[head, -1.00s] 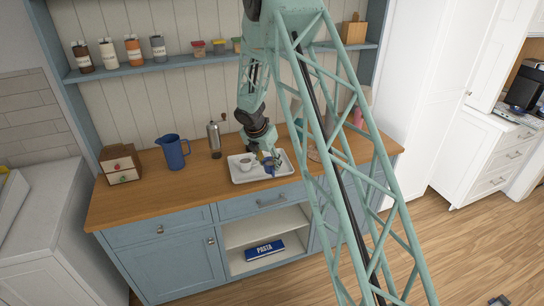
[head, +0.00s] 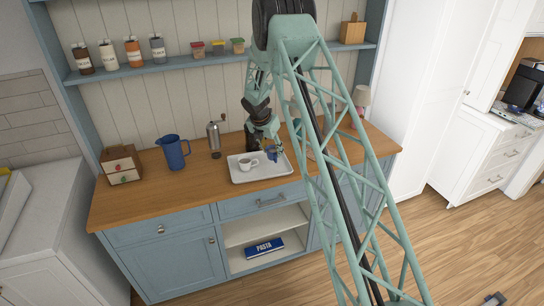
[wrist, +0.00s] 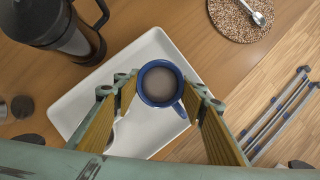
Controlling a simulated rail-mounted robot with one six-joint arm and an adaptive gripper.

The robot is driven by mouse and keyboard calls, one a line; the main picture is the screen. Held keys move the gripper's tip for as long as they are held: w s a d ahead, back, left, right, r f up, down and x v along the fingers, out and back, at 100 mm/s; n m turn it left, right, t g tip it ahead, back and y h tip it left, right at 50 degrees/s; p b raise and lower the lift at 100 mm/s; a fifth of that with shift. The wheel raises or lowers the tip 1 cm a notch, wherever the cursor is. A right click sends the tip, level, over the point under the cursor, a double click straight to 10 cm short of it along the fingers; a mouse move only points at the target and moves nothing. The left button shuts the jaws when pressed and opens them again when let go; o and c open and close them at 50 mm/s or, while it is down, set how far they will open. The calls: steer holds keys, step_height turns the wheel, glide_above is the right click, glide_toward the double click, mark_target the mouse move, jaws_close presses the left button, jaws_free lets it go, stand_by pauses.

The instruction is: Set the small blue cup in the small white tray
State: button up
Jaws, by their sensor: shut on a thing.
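The small white tray (head: 244,177) lies on the wooden counter in the head view; it also shows below the cup in the wrist view (wrist: 75,100). My gripper (wrist: 160,98) is shut on the small blue cup (wrist: 161,101), one finger on each side. The cup is upright, with its handle toward the lower right and a greyish inside. In the head view the blue cup (head: 274,153) is over the right, back part of the tray, under my gripper (head: 270,146). I cannot tell whether its base touches the tray.
A white cup (head: 246,164) stands on the tray, left of the blue cup. A blue pitcher (head: 172,152), a grinder (head: 214,138) and a small drawer box (head: 121,164) stand left on the counter. A round speckled mat (wrist: 240,12) with a spoon lies right of the tray.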

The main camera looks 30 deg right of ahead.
mark_target(272, 156)
stand_by(0.3)
steer(key=shift+f, duration=1.7)
steer(key=shift+f, duration=0.15)
steer(key=o, duration=1)
steer(key=shift+c, duration=0.2)
steer(key=v, duration=1.2)
steer(key=shift+r, duration=0.3)
